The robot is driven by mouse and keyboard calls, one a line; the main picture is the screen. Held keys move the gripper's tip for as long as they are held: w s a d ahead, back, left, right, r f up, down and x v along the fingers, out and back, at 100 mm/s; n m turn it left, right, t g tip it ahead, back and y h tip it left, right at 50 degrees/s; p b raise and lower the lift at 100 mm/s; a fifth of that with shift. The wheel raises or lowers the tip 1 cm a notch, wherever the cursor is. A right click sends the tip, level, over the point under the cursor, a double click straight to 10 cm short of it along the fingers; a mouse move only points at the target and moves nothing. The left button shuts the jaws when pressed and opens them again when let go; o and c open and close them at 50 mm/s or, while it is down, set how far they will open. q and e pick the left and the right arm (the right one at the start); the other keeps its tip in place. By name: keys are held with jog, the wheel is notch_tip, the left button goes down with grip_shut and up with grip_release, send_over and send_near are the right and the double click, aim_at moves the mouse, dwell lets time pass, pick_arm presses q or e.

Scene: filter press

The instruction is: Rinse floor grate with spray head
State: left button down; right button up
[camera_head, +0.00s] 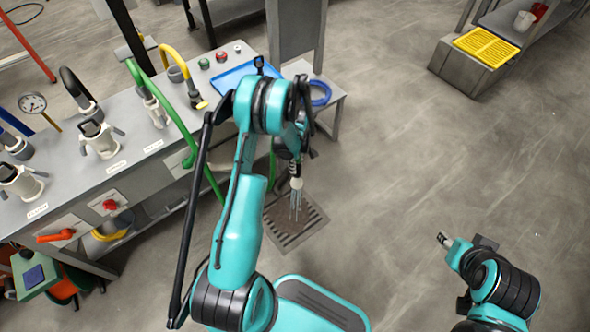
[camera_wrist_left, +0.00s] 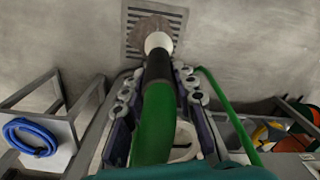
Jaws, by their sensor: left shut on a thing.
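The floor grate (camera_head: 285,237) is a dark slotted square set in the floor. In the left wrist view the grate (camera_wrist_left: 133,38) is at the top, with a brownish patch over its middle. My left gripper (camera_wrist_left: 158,88) is shut on the spray head (camera_wrist_left: 158,42), which has a white nozzle, black collar and green hose. In the head view the spray head (camera_head: 296,184) points down above the grate, apart from it, with thin pale streaks below it. The left arm hides part of the gripper. My right arm is at the lower right, its gripper (camera_head: 444,239) too small to read.
A grey bench (camera_head: 135,150) with valves, hoses and a gauge runs along the left. A green hose (camera_head: 195,150) hangs from it near my left arm. A side stand (camera_head: 335,97) holds a blue coil (camera_head: 320,92).

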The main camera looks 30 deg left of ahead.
pick_arm(q)
jog(key=shift+a+f+n, duration=0.4)
jog(key=shift+f, duration=0.7)
notch_tip(320, 180, down, 7)
jog(key=b, duration=0.4)
jog(key=shift+f, duration=0.2)
pick_arm(e)
notch_tip(320, 180, down, 4)
jog(key=shift+d+f, duration=0.1)
jog(key=shift+f, duration=0.05)
pick_arm(q)
jog(key=shift+a, duration=0.1)
